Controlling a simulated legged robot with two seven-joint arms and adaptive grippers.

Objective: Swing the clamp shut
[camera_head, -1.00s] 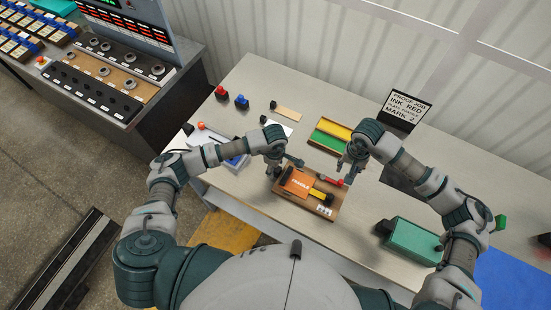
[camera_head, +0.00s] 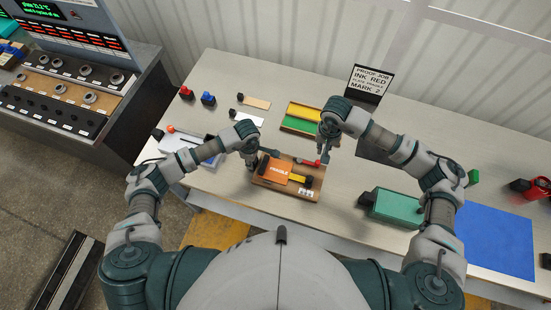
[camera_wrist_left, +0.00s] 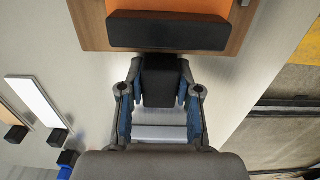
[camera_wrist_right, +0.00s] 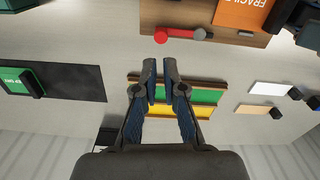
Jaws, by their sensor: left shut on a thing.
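A wooden board (camera_head: 261,183) lies on the table with an orange plate marked FRAGILE (camera_head: 277,170). A red-handled lever (camera_head: 308,162), apparently the clamp, lies at the board's far right; it shows in the right wrist view (camera_wrist_right: 172,36) with a grey end. My left gripper (camera_head: 252,162) is at the board's left edge, shut on a black block (camera_wrist_left: 158,80) beside a long black bar (camera_wrist_left: 167,31). My right gripper (camera_head: 325,152) is beyond the lever's red end, apart from it in its wrist view. Its fingers (camera_wrist_right: 162,72) are nearly together, with nothing between.
A yellow-and-black tool (camera_head: 300,180) lies on the board. A yellow and green tray (camera_head: 302,118) stands behind it. A green box (camera_head: 397,207) and a blue mat (camera_head: 497,240) are to the right. A sign (camera_head: 370,80) stands at the back. Bare table lies between the board and green box.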

